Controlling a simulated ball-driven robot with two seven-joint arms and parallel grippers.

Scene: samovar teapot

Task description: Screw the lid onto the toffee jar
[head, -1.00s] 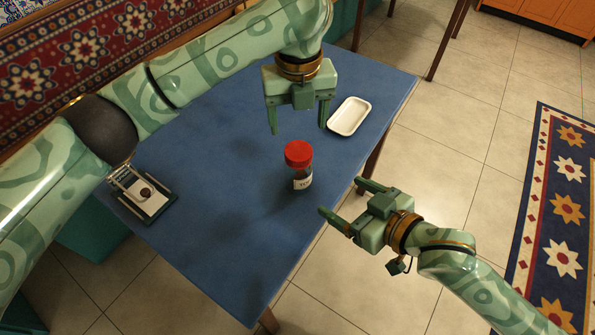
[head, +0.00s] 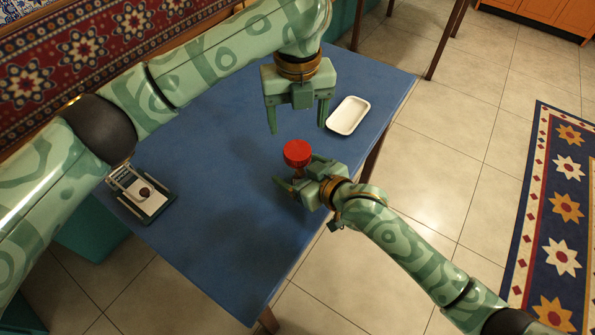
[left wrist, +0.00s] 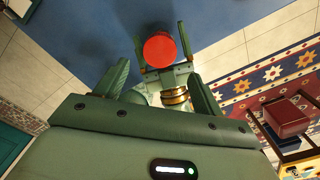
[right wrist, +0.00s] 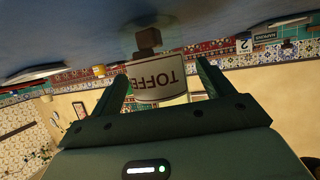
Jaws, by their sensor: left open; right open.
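The toffee jar stands upright on the blue table, with the red lid (head: 298,152) sitting on top of it. In the right wrist view the jar's TOFFEE label (right wrist: 158,88) is upside down, with brown pieces in the clear part. I cannot tell how tightly the lid sits. My right gripper (head: 297,172) is open, with its fingers on either side of the jar below the lid. The left wrist view shows the lid (left wrist: 159,49) from above, between those fingers. My left gripper (head: 297,128) is open and empty, pointing down above and behind the lid.
A white tray (head: 348,116) lies near the table's right edge. A small stand with a dark round thing (head: 143,194) is at the left edge. The blue table (head: 215,205) is clear in the middle and front.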

